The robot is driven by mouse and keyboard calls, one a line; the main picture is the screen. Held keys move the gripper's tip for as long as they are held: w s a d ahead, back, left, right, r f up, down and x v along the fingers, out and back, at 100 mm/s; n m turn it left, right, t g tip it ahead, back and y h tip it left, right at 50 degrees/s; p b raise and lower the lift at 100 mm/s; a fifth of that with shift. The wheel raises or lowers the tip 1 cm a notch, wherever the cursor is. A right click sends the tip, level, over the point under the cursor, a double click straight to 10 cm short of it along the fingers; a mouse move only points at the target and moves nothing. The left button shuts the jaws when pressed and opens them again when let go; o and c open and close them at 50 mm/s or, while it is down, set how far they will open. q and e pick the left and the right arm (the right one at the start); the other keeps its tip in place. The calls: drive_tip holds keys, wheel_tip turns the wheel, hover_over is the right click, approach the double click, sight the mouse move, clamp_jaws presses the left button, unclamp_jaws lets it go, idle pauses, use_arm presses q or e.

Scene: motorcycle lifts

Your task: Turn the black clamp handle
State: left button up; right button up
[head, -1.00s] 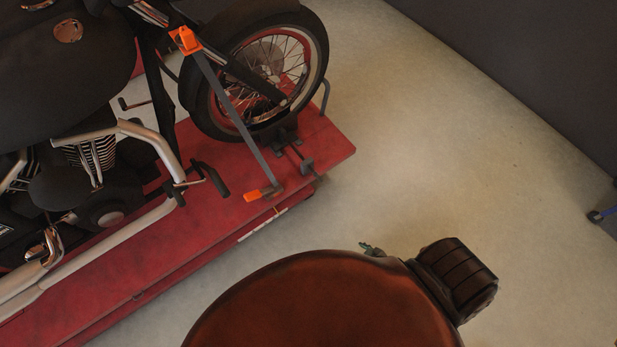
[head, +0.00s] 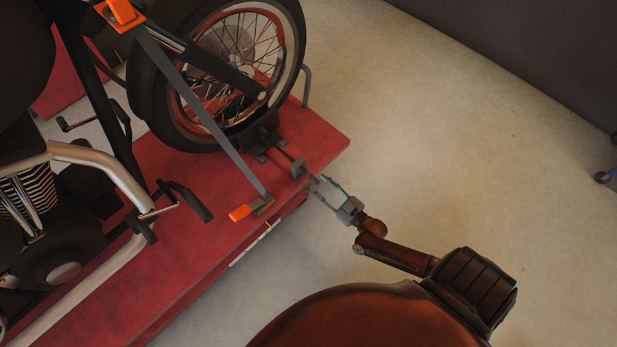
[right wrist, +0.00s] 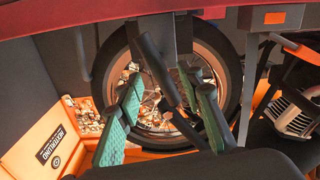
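The clamp handle (head: 298,168) is a small dark piece at the end of a rod from the wheel clamp (head: 262,140), near the end of the red lift. My right gripper (head: 322,187) has its fingertips close beside the handle, over the lift's edge. In the right wrist view the green-padded fingers (right wrist: 165,115) are spread apart. A dark bar (right wrist: 155,65) shows between them, but I cannot tell if it is the handle, nor whether either finger touches the handle. My left gripper is out of view.
The motorcycle's front wheel (head: 290,60) stands in the clamp. A grey strap (head: 195,105) with orange ends slants down to the red lift platform (head: 200,250).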

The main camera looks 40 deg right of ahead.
sight(316, 181)
drive_tip(key=w, duration=0.1)
drive_tip(key=w+b, duration=0.1)
drive_tip(key=w, duration=0.1)
drive_tip(key=shift+w+a+f, duration=0.1)
drive_tip(key=shift+w+f, duration=0.1)
drive_tip(key=shift+w, duration=0.1)
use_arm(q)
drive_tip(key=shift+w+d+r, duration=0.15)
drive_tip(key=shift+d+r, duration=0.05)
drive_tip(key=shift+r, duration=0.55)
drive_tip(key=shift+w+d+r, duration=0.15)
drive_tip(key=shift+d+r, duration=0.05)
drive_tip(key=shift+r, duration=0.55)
use_arm(e)
drive_tip(key=shift+w+r, duration=0.1)
drive_tip(key=shift+w, duration=0.45)
drive_tip(key=shift+c, duration=0.6)
